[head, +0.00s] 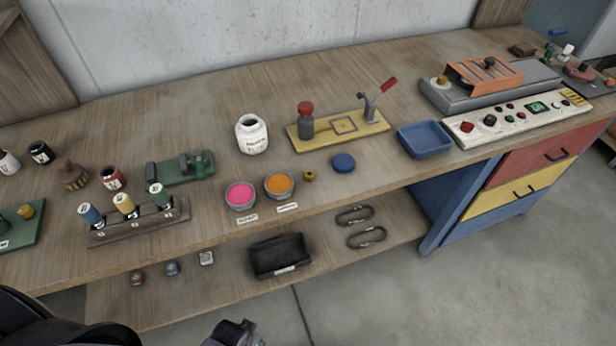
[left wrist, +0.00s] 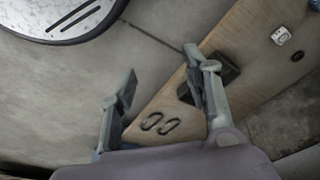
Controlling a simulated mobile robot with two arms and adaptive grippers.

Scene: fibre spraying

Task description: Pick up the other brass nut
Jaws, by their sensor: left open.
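A small brass nut (head: 309,175) lies on the bench top, just right of the orange dish (head: 280,185) and left of a round blue lid (head: 343,162). Another brass-coloured piece (head: 26,211) sits on a green plate at the far left, and one more (head: 441,80) is on the grey machine at the right. My left gripper (left wrist: 160,62) is open and empty in the left wrist view, above the floor and lower shelf. Part of it seems to show at the bottom edge of the head view. No brass nut shows in the wrist view. My right gripper is not in view.
A pink dish (head: 240,195), a white jar (head: 252,134), a yellow board with lever (head: 340,130) and a blue tray (head: 426,138) surround the nut. The lower shelf holds a black bin (head: 280,256) and dark rings (head: 366,238). The bench's front edge is clear near the nut.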

